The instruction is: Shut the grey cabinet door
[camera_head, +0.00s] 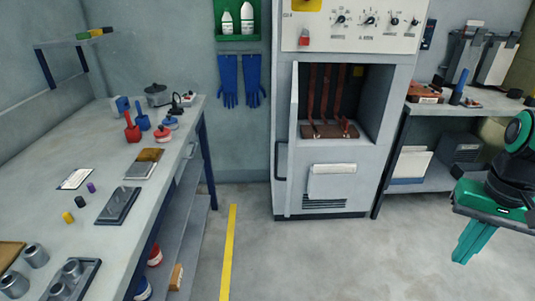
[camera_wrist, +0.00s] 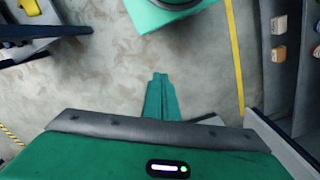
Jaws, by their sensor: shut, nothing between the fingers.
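The grey cabinet (camera_head: 387,165) stands at the back wall, in the middle of the head view. Its door (camera_head: 293,135) is open. It is hinged on the left and sticks out towards me, seen almost edge-on, with a dark bar handle (camera_head: 277,162) on its left face. Inside the opening are reddish-brown upright strips and a brown base (camera_head: 328,131). My gripper (camera_head: 463,258) is at the right of the head view, well to the right of the door and apart from it. Its green fingers are together, point down and hold nothing. They also show in the wrist view (camera_wrist: 160,78), above bare floor.
A long workbench (camera_head: 140,225) with tools and parts runs along the left. A shelf table (camera_head: 420,125) with boxes stands right of the cabinet. A yellow floor line (camera_head: 229,250) runs beside the workbench. The floor before the cabinet (camera_head: 320,255) is clear.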

